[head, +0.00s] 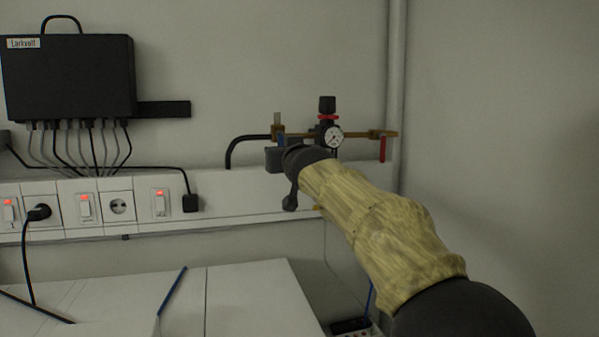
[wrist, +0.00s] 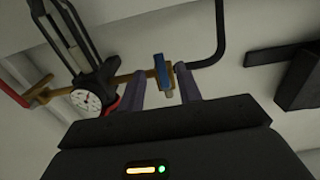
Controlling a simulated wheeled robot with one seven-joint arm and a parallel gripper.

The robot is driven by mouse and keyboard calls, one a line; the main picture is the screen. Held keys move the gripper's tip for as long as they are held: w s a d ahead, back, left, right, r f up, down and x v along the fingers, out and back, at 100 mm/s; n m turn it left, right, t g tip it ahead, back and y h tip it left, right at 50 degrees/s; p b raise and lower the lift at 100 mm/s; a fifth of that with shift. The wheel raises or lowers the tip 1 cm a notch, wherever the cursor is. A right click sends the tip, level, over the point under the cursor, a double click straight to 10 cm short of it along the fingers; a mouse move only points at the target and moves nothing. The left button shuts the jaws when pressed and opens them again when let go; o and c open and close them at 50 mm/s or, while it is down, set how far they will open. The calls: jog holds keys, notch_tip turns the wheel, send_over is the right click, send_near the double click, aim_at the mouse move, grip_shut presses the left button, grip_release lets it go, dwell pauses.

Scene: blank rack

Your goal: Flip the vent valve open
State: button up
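A brass valve with a blue lever (head: 281,129) sits at the left end of a brass pipe (head: 357,133) on the wall. A red lever (head: 383,149) hangs down at the pipe's right end. No label tells which is the vent valve. In the wrist view, the blue lever (wrist: 161,70) shows between the two fingers of my gripper (wrist: 160,72), with a gap on each side. The fingers are apart and hold nothing. The red lever (wrist: 12,95) is at that view's left edge. In the head view my arm hides most of the gripper.
A pressure gauge (head: 332,136) and a black regulator with a red ring (head: 327,106) stand close right of the blue lever. A black hose (head: 236,150) bends down on its left. A socket strip (head: 245,195) runs below. A black box (head: 68,77) hangs at left.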

jog(key=b+v, duration=0.4)
jog(key=v, duration=0.9)
jog(key=shift+s+b, duration=0.2)
jog(key=shift+b, duration=0.2)
